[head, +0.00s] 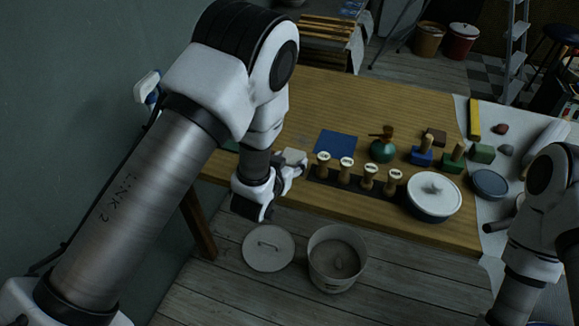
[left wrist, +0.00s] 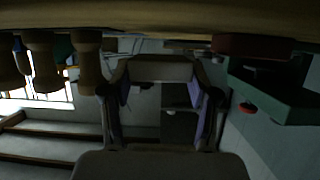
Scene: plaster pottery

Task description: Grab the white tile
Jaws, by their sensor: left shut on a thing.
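The white tile (head: 294,155) is a small pale slab at the table's near left, left of the row of stamps. My left gripper (head: 293,165) reaches it from the front and is shut on it, partly covering it in the head view. In the left wrist view, which looks inverted, the tile (left wrist: 160,70) spans between the two fingers of my left gripper (left wrist: 160,88). I cannot tell whether the tile still touches the table. My right arm shows at the right edge of the head view, but its gripper is out of view.
Several stamps with wooden handles (head: 347,172) stand close to the right of the left gripper. A blue square (head: 335,143) lies behind them. A green vase (head: 383,151) and a round white-topped tub (head: 434,195) are farther right. A bucket (head: 337,259) and a lid (head: 268,248) are on the floor.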

